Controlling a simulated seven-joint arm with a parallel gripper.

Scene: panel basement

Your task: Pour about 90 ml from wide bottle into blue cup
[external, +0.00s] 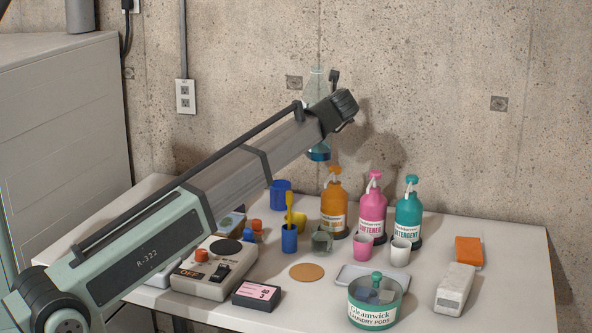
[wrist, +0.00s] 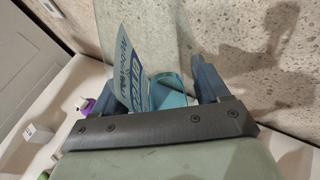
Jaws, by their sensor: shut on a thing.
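The wide bottle is clear, with blue liquid low inside; it shows in the external view (external: 317,82) and, with its printed label, in the wrist view (wrist: 130,62). My gripper (wrist: 157,80) is shut on it, one dark finger on each side. The bottle is held about upright, high above the table's back part; the end of my arm hides its middle in the external view. A wide blue cup (external: 281,187) stands at the back of the table, below and left of the bottle, partly behind my arm. A narrower blue cup (external: 289,240) holds a yellow utensil (external: 289,210).
Orange (external: 334,205), pink (external: 373,200) and teal (external: 408,210) pump bottles stand right of the cups. Pink (external: 363,247) and white (external: 400,252) cups, a glass jar (external: 322,241) and a pods tub (external: 375,304) stand in front. The concrete wall (external: 430,100) is close behind.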

